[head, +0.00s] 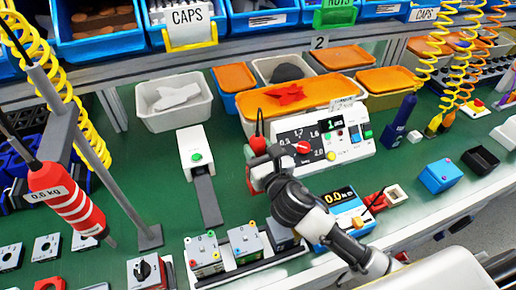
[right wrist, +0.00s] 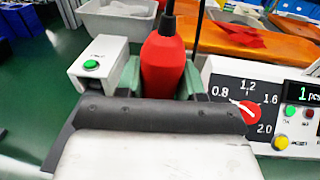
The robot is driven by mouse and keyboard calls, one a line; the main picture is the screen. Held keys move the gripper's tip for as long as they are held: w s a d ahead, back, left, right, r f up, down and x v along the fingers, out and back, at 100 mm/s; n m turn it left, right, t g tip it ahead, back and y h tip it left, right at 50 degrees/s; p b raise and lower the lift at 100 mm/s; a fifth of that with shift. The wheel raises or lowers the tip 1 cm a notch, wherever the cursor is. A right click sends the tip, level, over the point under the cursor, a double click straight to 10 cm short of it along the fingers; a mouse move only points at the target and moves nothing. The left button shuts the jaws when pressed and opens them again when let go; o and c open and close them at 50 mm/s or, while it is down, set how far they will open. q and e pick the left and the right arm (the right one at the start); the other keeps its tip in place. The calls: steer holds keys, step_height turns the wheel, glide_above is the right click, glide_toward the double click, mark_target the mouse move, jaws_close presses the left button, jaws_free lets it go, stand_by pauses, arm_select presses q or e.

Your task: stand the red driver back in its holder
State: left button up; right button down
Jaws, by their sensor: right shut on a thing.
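The red driver (head: 258,143) is upright in my right gripper (head: 262,168), beside the left end of the white control box. In the right wrist view the red driver (right wrist: 165,66) has a dark neck at its top, and the green fingers of my right gripper (right wrist: 163,78) are closed on its two sides. Its lower end is hidden by the gripper. A small square white socket (head: 396,195) with a dark opening sits at the right; I cannot tell whether it is the holder. My left gripper is not in view.
The control box (head: 345,150) has a red knob (head: 303,147) close to the gripper. A white box with a green button (head: 196,157) stands left. A scale (head: 342,208) and a small red item (head: 375,203) lie right. A striped weight (head: 70,197) hangs far left.

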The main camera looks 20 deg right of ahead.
steer(key=c, duration=0.6)
jaws_free()
steer(key=shift+f, duration=0.1)
steer(key=s+d+b, duration=0.1)
steer(key=s, duration=0.9)
steer(key=shift+s+d, duration=0.15)
steer(key=shift+s, duration=0.25)
